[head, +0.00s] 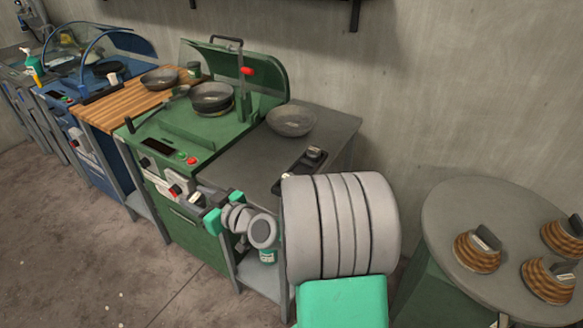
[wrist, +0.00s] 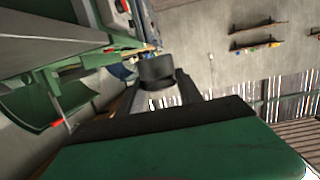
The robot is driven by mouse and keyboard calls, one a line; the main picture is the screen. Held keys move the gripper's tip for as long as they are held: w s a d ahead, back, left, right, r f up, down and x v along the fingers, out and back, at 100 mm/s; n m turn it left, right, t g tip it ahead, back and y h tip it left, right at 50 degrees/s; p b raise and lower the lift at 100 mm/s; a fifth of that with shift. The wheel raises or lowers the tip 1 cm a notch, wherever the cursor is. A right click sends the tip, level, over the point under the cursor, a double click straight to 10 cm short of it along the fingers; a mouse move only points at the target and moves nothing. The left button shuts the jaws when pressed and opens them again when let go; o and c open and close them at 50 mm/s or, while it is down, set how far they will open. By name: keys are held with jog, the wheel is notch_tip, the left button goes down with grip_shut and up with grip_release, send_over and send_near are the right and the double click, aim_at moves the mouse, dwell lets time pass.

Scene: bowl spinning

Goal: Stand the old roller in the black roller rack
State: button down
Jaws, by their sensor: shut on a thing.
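My gripper (wrist: 159,82) is shut on a short dark cylinder, the old roller (wrist: 156,68), which sits between its two grey fingertips in the wrist view. In the head view my green gripper (head: 202,202) hangs in front of the green machine, left of the grey table's front corner. The roller is too small there to make out clearly. The black roller rack (head: 292,178) lies on the grey table near its front right edge, to the right of my gripper and apart from it. A short round dark piece (head: 314,153) stands at the rack's far end.
A grey bowl (head: 290,121) stands on the grey table (head: 245,157) behind the rack. The green machine (head: 180,140) with a raised lid adjoins on the left. My arm passes close to the table's front. A round table (head: 450,220) with coiled pieces stands at right.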

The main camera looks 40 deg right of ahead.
jog(key=w+d+r+h+b, duration=0.1)
jog(key=w+d+r+b, duration=0.2)
jog(key=d, duration=0.5)
jog(key=w+d+r+m+b, duration=0.1)
jog(key=w+d+r+b, duration=0.1)
jog(key=d+b, duration=0.35)
jog(key=w+d+r+h+b, duration=0.1)
jog(key=w+d+r+b, duration=0.15)
jog(key=d, duration=0.65)
jog(key=s+d+f, duration=0.2)
jog(key=s+d, duration=0.1)
jog(key=s+d+f, duration=0.2)
jog(key=d+f, duration=0.1)
jog(key=d, duration=0.1)
jog(key=s+d+f, duration=0.2)
jog(key=s+d, duration=0.1)
jog(key=shift+s+d+f+p, duration=0.25)
jog(key=shift+s+f+p, duration=0.05)
jog(key=shift+s+d+f, duration=0.15)
jog(key=shift+f, duration=0.05)
jog(key=f, duration=0.4)
jog(key=shift+s+d, duration=0.2)
jog(key=shift+s, duration=0.05)
jog(key=c, duration=0.8)
grip_release()
